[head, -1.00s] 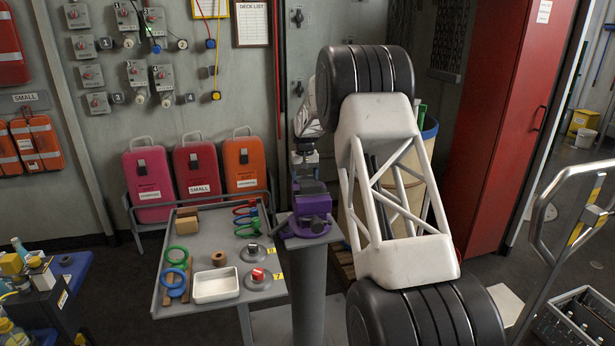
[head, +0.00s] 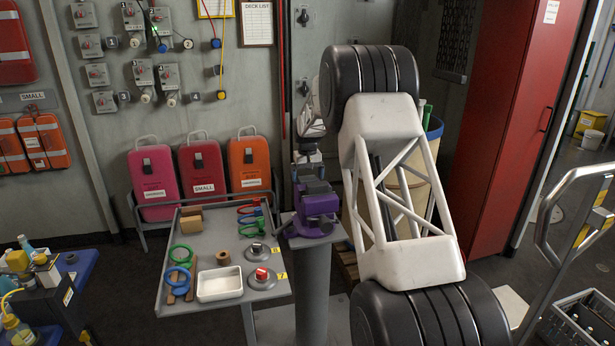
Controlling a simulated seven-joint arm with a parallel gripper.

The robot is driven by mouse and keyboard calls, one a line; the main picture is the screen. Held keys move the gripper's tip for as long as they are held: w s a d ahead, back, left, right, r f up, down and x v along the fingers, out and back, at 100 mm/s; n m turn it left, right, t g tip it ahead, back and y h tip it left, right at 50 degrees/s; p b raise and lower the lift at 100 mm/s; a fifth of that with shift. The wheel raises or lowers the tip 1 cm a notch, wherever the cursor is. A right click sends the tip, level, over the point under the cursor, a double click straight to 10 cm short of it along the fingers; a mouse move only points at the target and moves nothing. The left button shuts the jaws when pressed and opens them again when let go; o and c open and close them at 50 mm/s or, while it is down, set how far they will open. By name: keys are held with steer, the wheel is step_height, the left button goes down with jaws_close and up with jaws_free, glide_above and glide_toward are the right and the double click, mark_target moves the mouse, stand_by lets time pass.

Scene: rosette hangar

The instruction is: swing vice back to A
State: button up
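The purple vice (head: 318,207) sits on top of a grey pedestal (head: 312,275), right of the tray table. Its grey jaw part is uppermost and its purple body faces me. My gripper (head: 308,168) is at the back of the vice, just above it and close to it. It is small, dark and partly hidden by the vice and my arm, so I cannot tell whether its fingers touch the vice or are open or shut. No mark reading A can be made out on the vice or pedestal.
A grey tray table (head: 215,245) left of the pedestal carries rings, a white dish (head: 220,284) and two knobbed discs beside yellow labels. Pink, red and orange cases (head: 249,163) stand behind it. A barrel (head: 415,185) is behind my arm, right of the vice.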

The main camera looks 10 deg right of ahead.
stand_by(0.3)
steer(key=shift+r, duration=3.85)
steer(key=shift+r, duration=0.15)
steer(key=shift+r, duration=2.35)
steer(key=shift+r, duration=0.15)
step_height(320, 180, up, 14)
steer(key=shift+s, duration=0.1)
